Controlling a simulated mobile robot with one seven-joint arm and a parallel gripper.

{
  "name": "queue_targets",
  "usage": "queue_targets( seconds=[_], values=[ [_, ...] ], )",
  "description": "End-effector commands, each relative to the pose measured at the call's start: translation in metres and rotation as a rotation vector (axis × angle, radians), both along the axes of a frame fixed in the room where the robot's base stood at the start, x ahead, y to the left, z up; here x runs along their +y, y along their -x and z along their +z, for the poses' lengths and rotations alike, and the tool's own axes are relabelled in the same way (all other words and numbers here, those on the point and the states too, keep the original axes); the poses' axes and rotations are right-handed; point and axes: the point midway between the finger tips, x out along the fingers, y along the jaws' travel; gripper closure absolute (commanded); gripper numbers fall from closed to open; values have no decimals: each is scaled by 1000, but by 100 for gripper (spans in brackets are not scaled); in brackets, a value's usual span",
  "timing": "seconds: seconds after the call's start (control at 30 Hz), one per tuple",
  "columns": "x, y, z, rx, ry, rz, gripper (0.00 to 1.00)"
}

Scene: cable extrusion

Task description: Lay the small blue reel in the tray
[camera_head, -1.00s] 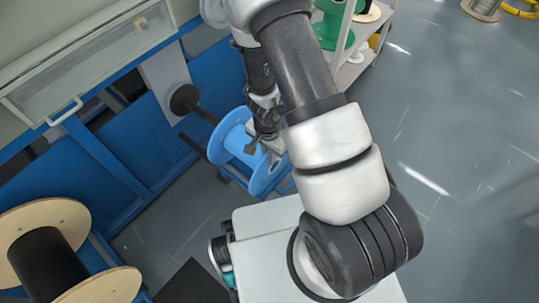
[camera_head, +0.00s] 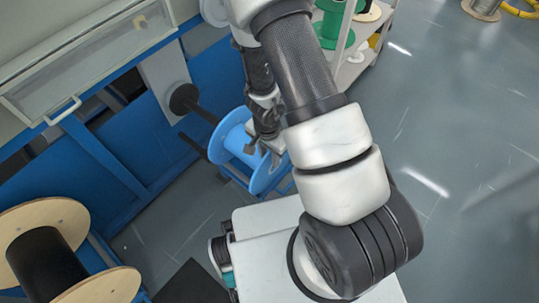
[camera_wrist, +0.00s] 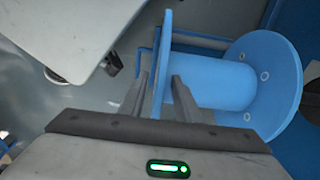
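The blue reel (camera_head: 236,139) is beside the blue frame in the head view, at the end of a black rod. In the wrist view the blue reel (camera_wrist: 222,85) fills the upper right, with its flat flanges and smooth core showing. My gripper (camera_wrist: 160,82) is at its near flange, with one finger on each side of the flange edge. The fingers stand apart, and a gap seems to show beside the flange. In the head view my gripper (camera_head: 268,148) is partly hidden by my arm. I cannot make out a tray.
A large wooden-flanged reel (camera_head: 48,262) stands at the lower left. The blue frame (camera_head: 115,155) with a clear-covered cabinet (camera_head: 90,60) is behind. A shelf (camera_head: 352,68) with a green reel (camera_head: 330,28) is at the top. Grey floor (camera_head: 460,150) is clear on the right.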

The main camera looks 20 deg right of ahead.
Motion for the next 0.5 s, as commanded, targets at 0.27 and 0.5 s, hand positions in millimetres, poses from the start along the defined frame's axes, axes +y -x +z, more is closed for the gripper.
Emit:
queue_targets(
  seconds=[0.27, 0.5],
  values=[
    [0, 1, 3, 2, 0, 1, 70],
    [2, 1, 45, 0, 1, 3, 70]
  ],
)
